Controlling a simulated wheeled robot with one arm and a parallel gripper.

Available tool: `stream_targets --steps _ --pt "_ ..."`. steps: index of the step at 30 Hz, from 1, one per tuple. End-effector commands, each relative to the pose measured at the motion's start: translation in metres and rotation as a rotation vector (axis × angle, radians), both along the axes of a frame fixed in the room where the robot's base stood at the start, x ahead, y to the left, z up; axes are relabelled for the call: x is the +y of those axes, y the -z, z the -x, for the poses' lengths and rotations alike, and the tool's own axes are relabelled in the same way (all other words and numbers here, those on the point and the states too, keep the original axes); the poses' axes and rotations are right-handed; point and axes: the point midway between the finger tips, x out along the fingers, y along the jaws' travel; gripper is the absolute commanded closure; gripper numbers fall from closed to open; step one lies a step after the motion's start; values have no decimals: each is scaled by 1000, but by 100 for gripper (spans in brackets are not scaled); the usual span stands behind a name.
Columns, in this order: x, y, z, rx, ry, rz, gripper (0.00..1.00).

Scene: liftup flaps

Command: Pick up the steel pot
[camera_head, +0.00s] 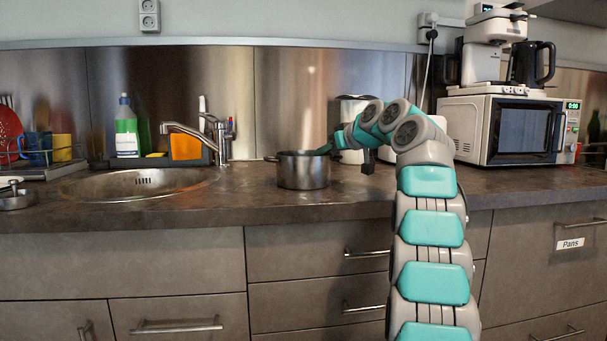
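The steel pot (303,171) stands upright on the dark counter, between the sink and the microwave. It has a small handle on its left rim. My arm rises in front of the counter and bends over to the left.
A round sink (135,186) with a faucet (216,137) lies left of the pot. A white canister (351,113) stands behind the arm. A microwave (505,130) with a coffee machine (495,45) on top is at right. Drawers with bar handles front the counter (240,208).

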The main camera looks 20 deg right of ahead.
Motion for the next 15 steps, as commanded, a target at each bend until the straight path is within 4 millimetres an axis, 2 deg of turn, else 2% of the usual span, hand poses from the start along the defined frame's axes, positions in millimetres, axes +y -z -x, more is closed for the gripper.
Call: stream_targets --steps 1,5,15 --pt "0 0 0 0 0 0 84" --pt "0 0 0 0 0 0 99" --pt "0 0 0 0 0 0 100"
